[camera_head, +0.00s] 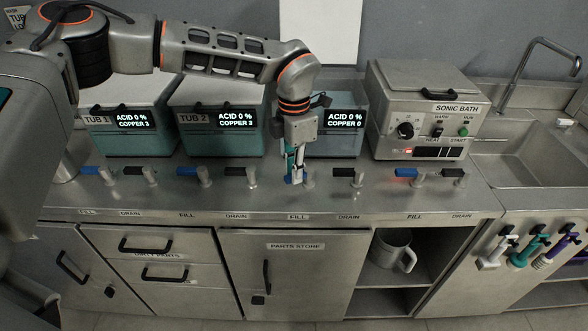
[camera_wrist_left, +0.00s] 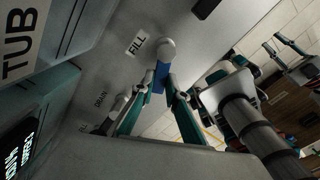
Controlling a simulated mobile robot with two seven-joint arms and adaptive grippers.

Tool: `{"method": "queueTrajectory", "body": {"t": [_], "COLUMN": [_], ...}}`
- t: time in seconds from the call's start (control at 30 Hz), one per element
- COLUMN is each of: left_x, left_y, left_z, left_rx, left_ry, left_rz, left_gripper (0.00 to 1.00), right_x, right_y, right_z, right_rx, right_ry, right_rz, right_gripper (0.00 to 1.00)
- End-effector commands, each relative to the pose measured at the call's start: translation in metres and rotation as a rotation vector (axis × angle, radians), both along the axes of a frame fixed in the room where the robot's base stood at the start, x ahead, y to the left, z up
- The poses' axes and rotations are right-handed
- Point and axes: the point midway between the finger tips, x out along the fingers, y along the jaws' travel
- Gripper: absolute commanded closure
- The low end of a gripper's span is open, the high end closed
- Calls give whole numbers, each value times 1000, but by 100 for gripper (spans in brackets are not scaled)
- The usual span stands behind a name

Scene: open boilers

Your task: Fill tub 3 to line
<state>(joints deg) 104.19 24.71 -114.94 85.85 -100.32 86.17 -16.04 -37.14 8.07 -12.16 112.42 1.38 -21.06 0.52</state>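Tub 3 (camera_head: 346,127) stands third from the left, partly behind my left arm. In the left wrist view the teal fingers close in on both sides of the blue fill handle (camera_wrist_left: 160,77), beside the FILL label (camera_wrist_left: 136,44). The fingertips appear to touch it. The black drain handle (camera_head: 345,173) is just right.
Tub 1 (camera_head: 128,142) and tub 2 (camera_head: 221,141) stand at left, with their own valve handles in front. The sonic bath (camera_head: 425,110) and sink (camera_head: 530,150) are at right. A pitcher (camera_head: 391,250) sits on the open shelf below the counter.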

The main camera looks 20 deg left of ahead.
Motion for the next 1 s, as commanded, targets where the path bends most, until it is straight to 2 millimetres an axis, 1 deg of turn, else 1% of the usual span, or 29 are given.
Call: {"method": "queueTrajectory", "body": {"t": [0.17,0.4,0.47,0.57,0.73,0.83,1.0], "left_x": [2,10,12,15,18,18,18], "left_y": [2,7,8,9,10,10,10], "left_z": [2,4,3,3,2,1,1], "left_rx": [0,-1,-1,-1,-1,0,1], "left_ry": [0,1,2,1,-1,-1,-2], "left_rz": [-58,-294,-350,-424,-483,-488,-488], "left_gripper": [100,100,100,100,100,100,100], "right_x": [0,1,1,-1,-7,-8,-9], "right_y": [1,1,0,-5,-17,-17,-15], "right_z": [8,30,33,31,20,17,17], "right_rx": [1,1,0,-7,-24,-25,-22], "right_ry": [-1,-2,0,9,35,40,40], "right_rz": [0,-1,-2,-11,-26,-26,-25], "right_gripper": [75,75,75,75,75,75,75]}}
